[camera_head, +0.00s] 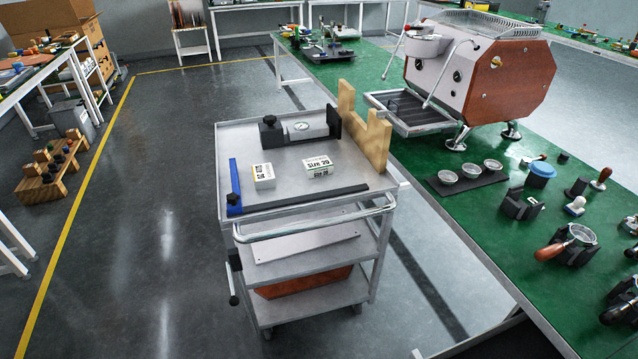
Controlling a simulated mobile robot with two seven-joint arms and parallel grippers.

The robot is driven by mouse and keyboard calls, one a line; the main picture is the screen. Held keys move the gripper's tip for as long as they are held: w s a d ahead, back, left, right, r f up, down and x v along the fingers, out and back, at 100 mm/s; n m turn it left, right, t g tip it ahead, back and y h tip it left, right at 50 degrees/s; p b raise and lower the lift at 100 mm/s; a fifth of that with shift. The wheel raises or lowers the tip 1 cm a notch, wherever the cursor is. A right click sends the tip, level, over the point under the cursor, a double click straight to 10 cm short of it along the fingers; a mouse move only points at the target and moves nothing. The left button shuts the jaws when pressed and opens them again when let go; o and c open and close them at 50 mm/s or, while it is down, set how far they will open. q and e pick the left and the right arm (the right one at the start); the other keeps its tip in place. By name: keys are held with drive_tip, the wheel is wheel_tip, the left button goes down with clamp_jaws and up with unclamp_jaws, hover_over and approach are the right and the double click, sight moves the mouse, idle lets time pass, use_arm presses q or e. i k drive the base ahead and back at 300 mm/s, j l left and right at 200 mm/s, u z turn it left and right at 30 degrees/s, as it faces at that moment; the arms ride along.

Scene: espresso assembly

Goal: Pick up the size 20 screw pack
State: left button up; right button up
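Two small white packs lie on the top shelf of the grey metal cart (238,142). The right pack (318,166) has large dark print that seems to include the number 20, with a dark code patch and yellow beside it. The left pack (263,176) has a smaller label with yellow and dark marks that is too small to read. The two packs are apart, with bare shelf between them. Neither of my grippers shows in the head view.
A black clamp-like fixture with a gauge (301,126) stands behind the packs. A notched wooden board (362,134) stands at the cart's right edge. A blue bar (235,187) lies left. The green bench (480,225) with an espresso machine (487,78) is right.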

sight(313, 167)
drive_tip(key=k, duration=0.55)
drive_tip(key=z, duration=3.3)
drive_tip(key=k+j, duration=0.45)
drive_tip(key=j, duration=0.15)
drive_tip(key=k+j, duration=0.4)
drive_tip(key=j, duration=0.2)
drive_tip(key=k+j, duration=0.85)
drive_tip(key=j, duration=0.3)
drive_tip(key=k+j, duration=0.45)
drive_tip(key=j, duration=0.15)
